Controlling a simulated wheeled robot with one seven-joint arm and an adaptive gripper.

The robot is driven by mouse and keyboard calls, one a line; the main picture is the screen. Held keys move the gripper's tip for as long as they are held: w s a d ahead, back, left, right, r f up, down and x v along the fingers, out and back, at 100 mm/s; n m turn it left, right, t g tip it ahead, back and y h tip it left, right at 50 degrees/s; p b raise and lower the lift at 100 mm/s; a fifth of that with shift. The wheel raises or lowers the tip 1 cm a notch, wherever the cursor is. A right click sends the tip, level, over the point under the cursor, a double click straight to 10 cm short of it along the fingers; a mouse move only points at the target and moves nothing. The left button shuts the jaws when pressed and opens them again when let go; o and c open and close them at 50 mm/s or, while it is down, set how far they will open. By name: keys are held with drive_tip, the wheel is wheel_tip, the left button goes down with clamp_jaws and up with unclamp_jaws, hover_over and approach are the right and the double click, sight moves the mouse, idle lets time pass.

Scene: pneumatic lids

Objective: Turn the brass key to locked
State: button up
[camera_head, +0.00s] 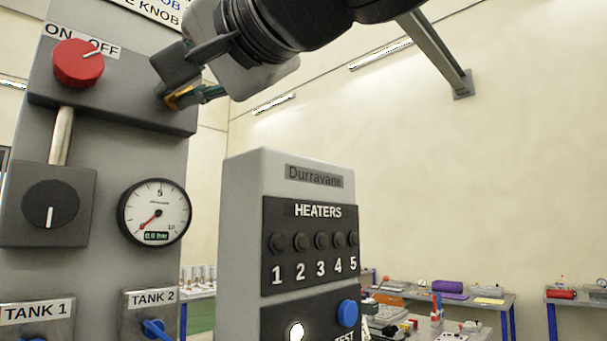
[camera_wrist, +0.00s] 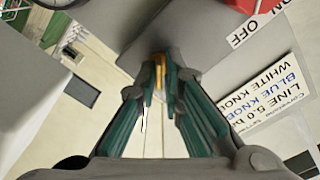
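The brass key (camera_head: 171,99) sticks out of the right side of the grey panel housing (camera_head: 110,95), low near its edge. In the wrist view the key (camera_wrist: 159,69) is a narrow yellow strip standing between my fingertips. My gripper (camera_head: 188,97) reaches in from the upper right, and its green-sided fingers narrow onto the key. In the wrist view my gripper (camera_wrist: 160,84) looks shut on it, with the two tips close on either side. The fingers hide much of the key, and I see no marking for its locked position.
A red ON/OFF knob (camera_head: 78,63) sits on the housing, left of the key. Below are a black knob (camera_head: 51,204), a pressure gauge (camera_head: 155,212) and a blue TANK 2 handle (camera_head: 155,329). The grey heater box (camera_head: 246,235) stands below my gripper. Free air lies to the right.

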drive_tip(key=shift+o, duration=0.5)
drive_tip(key=shift+w+f, duration=0.1)
drive_tip(key=shift+w, duration=0.05)
drive_tip(key=v, duration=1.2)
drive_tip(key=w+d+f+g+h, duration=0.1)
drive_tip(key=w+d+f+h, duration=0.2)
drive_tip(key=f, duration=0.6)
drive_tip(key=w+d+f+h, duration=0.25)
drive_tip(key=d+f, duration=0.25)
drive_tip(key=f, duration=0.4)
drive_tip(key=w+d+f+g+h, duration=0.15)
drive_tip(key=d+f+h, duration=0.25)
drive_tip(key=f, duration=0.4)
drive_tip(key=s+d+f+g+h, duration=0.2)
drive_tip(key=s+d+f, duration=0.2)
drive_tip(key=f, duration=0.6)
drive_tip(key=s+d+f+g+h, duration=0.2)
drive_tip(key=s+d+f+g, duration=0.1)
drive_tip(key=d+f, duration=0.6)
drive_tip(key=shift+s+d+f+m+p, duration=0.15)
drive_tip(key=shift+s+f+m+p, duration=0.25)
drive_tip(key=shift+s+f, duration=0.4)
drive_tip(key=shift+w+f, duration=0.1)
drive_tip(key=shift+w, duration=0.05)
